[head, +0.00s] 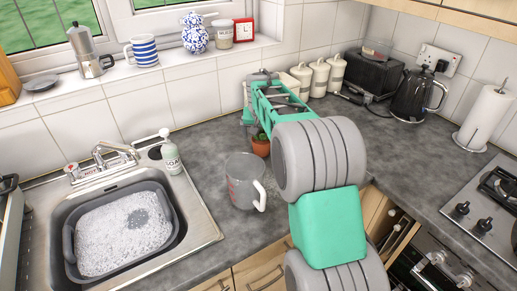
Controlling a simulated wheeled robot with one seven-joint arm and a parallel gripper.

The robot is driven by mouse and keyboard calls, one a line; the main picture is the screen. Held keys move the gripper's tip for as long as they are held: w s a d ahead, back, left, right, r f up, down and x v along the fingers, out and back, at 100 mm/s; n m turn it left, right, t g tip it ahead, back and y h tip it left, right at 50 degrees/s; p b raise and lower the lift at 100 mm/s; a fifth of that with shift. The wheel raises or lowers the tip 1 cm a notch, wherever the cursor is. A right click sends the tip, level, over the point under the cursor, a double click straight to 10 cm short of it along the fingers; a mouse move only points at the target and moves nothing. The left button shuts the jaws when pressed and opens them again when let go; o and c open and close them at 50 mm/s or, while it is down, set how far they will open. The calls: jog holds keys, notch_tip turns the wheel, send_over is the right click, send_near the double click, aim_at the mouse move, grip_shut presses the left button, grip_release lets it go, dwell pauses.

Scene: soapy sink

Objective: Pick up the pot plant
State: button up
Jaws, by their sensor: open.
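The pot plant is a small terracotta pot (261,147) with a little green foliage above its rim. It stands on the grey worktop, just behind and right of the measuring jug, and my arm partly hides it. My gripper (251,122) is open above and beside the plant, with one teal finger showing to the plant's upper left. The other finger is hard to make out, and I cannot tell whether either touches the plant.
A clear measuring jug (243,183) stands close in front of the plant. A soap bottle (171,156) is by the sink (205,225), left. White canisters (319,77), a toaster (374,76) and a kettle (416,97) line the back. Worktop right of my arm is clear.

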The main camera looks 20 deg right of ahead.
aim_at(262, 136)
jog(key=p+x, duration=0.2)
jog(key=x, duration=0.5)
jog(key=shift+w+f, duration=0.25)
jog(key=shift+w, duration=0.1)
jog(key=c, duration=1.8)
notch_tip(262, 136, up, 9)
jog(key=shift+b, duration=0.6)
jog(key=s+r, duration=0.1)
jog(key=s+d+r, duration=0.1)
jog(key=r, duration=0.1)
jog(key=s+d+r+b, duration=0.1)
jog(key=s+d+b, duration=0.1)
jog(key=s, duration=0.4)
jog(key=s+d+r+b, duration=0.1)
jog(key=s+d+b, duration=0.2)
jog(key=s, duration=0.3)
jog(key=s+d+b, duration=0.2)
jog(key=s+d, duration=0.1)
jog(key=s, duration=0.3)
jog(key=shift+s+d+r, duration=0.2)
jog(key=shift+d+r, duration=0.1)
jog(key=shift+r, duration=0.1)
